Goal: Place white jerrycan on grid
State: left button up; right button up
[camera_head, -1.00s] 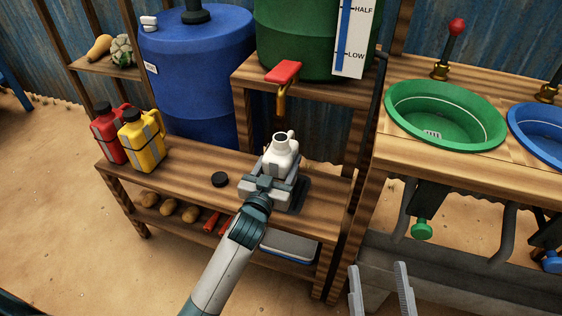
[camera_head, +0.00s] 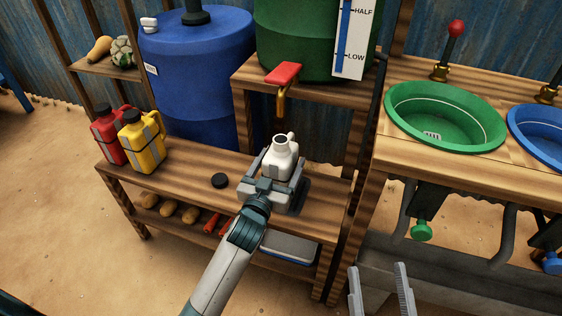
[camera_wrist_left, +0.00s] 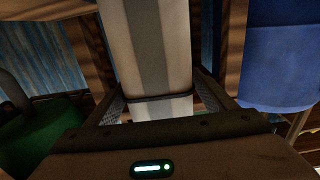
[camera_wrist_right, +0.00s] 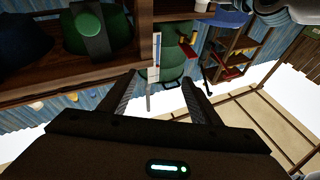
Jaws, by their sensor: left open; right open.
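The white jerrycan (camera_head: 281,158) stands upright and uncapped on the dark grid (camera_head: 294,197) on the wooden bench, below the red-handled tap (camera_head: 283,73). Its body with a grey stripe fills the middle of the left wrist view (camera_wrist_left: 150,50). My left gripper (camera_head: 274,170) is open, with its fingers on either side of the jerrycan's lower body. Whether the fingers touch it cannot be told. The gripper hides part of the grid. My right gripper (camera_head: 379,272) is open and empty, in front of the sink counter.
A black cap (camera_head: 220,180) lies on the bench left of the jerrycan. A red jerrycan (camera_head: 108,135) and a yellow jerrycan (camera_head: 141,142) stand at the bench's left end. A blue barrel (camera_head: 198,75) stands behind. A green basin (camera_head: 445,115) is at right.

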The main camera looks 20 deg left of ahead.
pick_arm(q)
jog(key=s+p, duration=0.1)
jog(key=s, duration=1)
jog(key=shift+s+a, duration=0.2)
jog(key=shift+s, duration=0.1)
pick_arm(e)
jog(key=f+g, duration=0.1)
jog(key=w+f+g, duration=0.1)
jog(key=f, duration=0.1)
jog(key=w+f+g+h, duration=0.1)
jog(key=f, duration=0.1)
jog(key=shift+d, duration=0.2)
pick_arm(q)
jog(key=s+d+r+m+h, duration=0.1)
jog(key=s+d+h, duration=0.2)
jog(key=s+d, duration=0.2)
jog(key=s+d+r+m+h, duration=0.1)
jog(key=s+d, duration=0.5)
jog(key=s, duration=0.6)
jog(key=shift+s+d+r+m+h, duration=0.25)
jog(key=shift+r+h, duration=0.45)
jog(key=shift+h, duration=0.4)
